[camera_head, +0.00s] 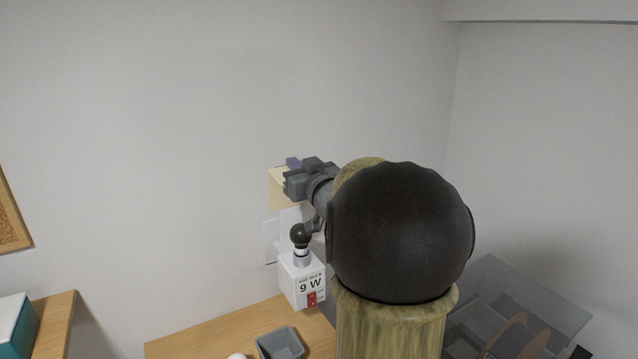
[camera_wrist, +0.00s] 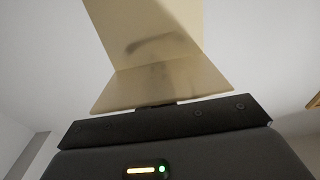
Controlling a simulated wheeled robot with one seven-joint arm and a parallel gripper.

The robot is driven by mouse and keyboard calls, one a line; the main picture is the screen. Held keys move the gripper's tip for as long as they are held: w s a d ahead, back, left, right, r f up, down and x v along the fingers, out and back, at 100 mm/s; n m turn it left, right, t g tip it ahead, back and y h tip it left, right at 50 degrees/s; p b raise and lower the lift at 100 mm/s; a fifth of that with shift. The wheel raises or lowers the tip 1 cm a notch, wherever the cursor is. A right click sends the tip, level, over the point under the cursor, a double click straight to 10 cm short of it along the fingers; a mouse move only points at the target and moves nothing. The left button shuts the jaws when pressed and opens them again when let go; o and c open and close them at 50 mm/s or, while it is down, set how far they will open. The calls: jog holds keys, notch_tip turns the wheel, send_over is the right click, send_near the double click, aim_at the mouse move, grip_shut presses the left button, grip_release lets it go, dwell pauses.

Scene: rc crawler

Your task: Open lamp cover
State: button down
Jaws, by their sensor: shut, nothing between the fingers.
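The lamp cover appears to be a cream, box-like piece (camera_head: 279,189) by the back wall, largely hidden behind my gripper (camera_head: 294,182). In the wrist view its cream panels (camera_wrist: 150,45) meet at an angled edge and fill the upper middle. My gripper is shut with nothing held, right at the cover; whether it touches the cover I cannot tell. Below it, a white lamp base (camera_head: 302,284) marked "9 W", with a red switch, stands on the wooden table. A dark rounded piece (camera_head: 300,235) sits upright on a socket on top of the base.
A pale, see-through panel (camera_head: 271,243) is left of the socket. A grey open tray (camera_head: 281,343) and a small white round object (camera_head: 237,356) are at the table's front. A clear bin (camera_head: 535,290) is at right. My arm hides the middle.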

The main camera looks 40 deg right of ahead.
jog(key=s+a+f+b, duration=0.1)
jog(key=s+b, duration=0.3)
jog(key=s, duration=1.3)
jog(key=shift+a+f+b, duration=0.2)
jog(key=shift+a+b, duration=0.2)
jog(key=shift+a, duration=0.15)
